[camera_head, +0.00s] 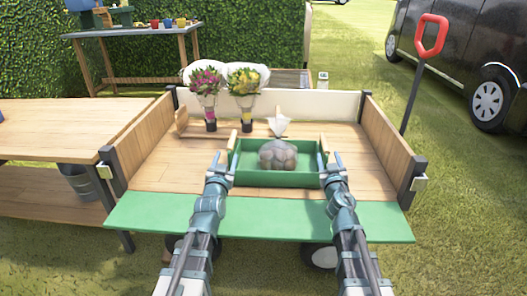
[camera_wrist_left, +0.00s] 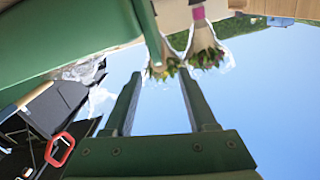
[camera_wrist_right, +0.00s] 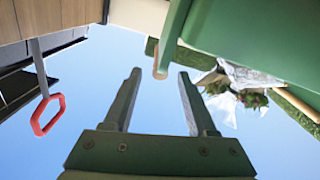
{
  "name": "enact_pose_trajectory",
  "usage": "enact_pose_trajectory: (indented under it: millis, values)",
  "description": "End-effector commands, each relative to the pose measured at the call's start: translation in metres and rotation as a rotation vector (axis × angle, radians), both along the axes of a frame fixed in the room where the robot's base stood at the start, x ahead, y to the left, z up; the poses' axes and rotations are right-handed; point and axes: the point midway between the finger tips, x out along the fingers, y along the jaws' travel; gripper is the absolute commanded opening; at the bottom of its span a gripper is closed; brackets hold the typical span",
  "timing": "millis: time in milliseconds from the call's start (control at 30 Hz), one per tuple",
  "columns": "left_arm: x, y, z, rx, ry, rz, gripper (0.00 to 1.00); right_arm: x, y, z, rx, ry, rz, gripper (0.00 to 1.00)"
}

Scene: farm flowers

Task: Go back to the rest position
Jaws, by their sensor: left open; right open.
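A green tray (camera_head: 270,180) stands on the wooden bed of a cart and holds a bag of round, brownish produce (camera_head: 278,154) with a pale gathered top. My left gripper (camera_head: 222,162) is at the tray's left side, and my right gripper (camera_head: 333,162) is at its right side. In the left wrist view the left jaws (camera_wrist_left: 155,95) are apart with nothing between them; the green tray wall (camera_wrist_left: 60,40) is beside them. In the right wrist view the right jaws (camera_wrist_right: 158,92) are also apart and empty, with the tray wall (camera_wrist_right: 240,35) close by.
Two wrapped bouquets (camera_head: 208,85) (camera_head: 243,85) stand behind the tray at the back left of the cart. Wooden side boards (camera_head: 390,140) bound the cart, and a green panel (camera_head: 150,213) lies along its front. A wooden table (camera_head: 60,130) adjoins at left; a red-handled tool (camera_head: 430,38) stands at right.

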Motion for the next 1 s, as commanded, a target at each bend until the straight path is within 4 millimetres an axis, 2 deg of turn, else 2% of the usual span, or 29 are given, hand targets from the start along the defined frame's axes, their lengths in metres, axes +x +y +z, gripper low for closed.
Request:
enact_pose_trajectory:
  millis: [33,133,533,833,1000]
  values:
    - [0.000,0.000,0.000,0.000,0.000,0.000,0.57,-0.013,0.000,0.000,0.000,0.000,0.000,0.57]
    - [0.000,0.000,0.000,0.000,0.000,0.000,0.57,-0.023,0.000,0.000,0.001,0.000,0.000,0.57]
    - [0.000,0.000,0.004,0.000,0.000,0.000,0.57,-0.024,0.000,0.004,0.000,0.000,0.000,0.57]
    - [0.000,0.000,0.055,0.000,0.000,0.000,0.57,-0.024,0.000,0.055,0.000,0.000,0.000,0.57]
    - [0.000,0.000,0.073,0.000,0.000,0.000,0.57,-0.024,0.000,0.073,0.000,0.000,0.000,0.57]
